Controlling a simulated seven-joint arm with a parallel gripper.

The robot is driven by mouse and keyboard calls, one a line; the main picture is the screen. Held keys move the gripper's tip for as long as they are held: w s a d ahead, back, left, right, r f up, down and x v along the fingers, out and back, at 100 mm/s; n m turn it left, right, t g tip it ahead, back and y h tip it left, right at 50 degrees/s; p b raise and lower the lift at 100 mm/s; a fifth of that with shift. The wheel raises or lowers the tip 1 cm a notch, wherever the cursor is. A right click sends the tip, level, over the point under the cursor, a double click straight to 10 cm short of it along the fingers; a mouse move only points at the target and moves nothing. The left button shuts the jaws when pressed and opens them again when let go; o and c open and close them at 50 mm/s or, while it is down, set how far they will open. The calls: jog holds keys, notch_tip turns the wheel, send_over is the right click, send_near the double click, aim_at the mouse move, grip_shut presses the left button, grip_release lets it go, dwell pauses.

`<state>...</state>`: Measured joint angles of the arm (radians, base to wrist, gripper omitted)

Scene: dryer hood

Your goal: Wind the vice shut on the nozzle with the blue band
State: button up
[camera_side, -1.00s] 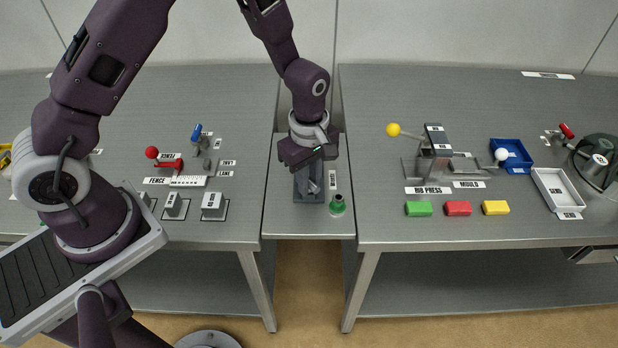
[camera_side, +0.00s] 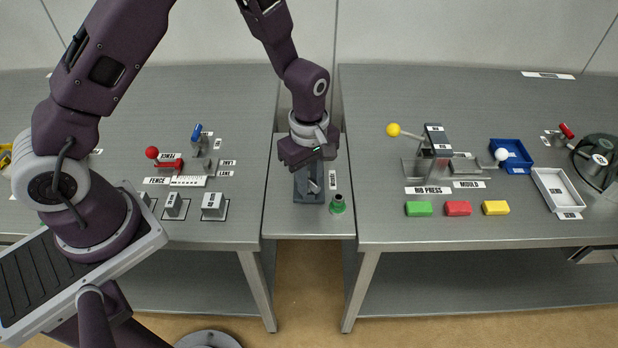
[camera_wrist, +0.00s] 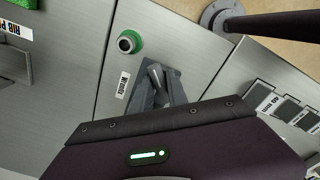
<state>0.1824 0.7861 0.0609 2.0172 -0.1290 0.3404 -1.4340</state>
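The grey vice (camera_side: 308,190) stands on the narrow middle bench, partly covered by my gripper. In the wrist view the vice (camera_wrist: 172,85) shows two dark grey sides with a light grey rod-like part between them; I cannot tell if this is its handle or a held piece. A nozzle with a green band (camera_side: 337,204) stands upright beside the vice, and it also shows in the wrist view (camera_wrist: 129,42). I see no blue band on any nozzle. My gripper (camera_side: 308,164) is over the back of the vice.
On the left bench are a red-knobbed lever (camera_side: 152,153), a blue handle (camera_side: 196,131) and grey blocks (camera_side: 213,203). On the right bench are a press (camera_side: 438,140), coloured blocks (camera_side: 458,208), a blue tray (camera_side: 512,170) and a white tray (camera_side: 545,184). Gaps flank the middle bench's front.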

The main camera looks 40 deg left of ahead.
jog(key=o, duration=0.4)
jog(key=shift+r, duration=0.1)
jog(key=shift+r, duration=2.9)
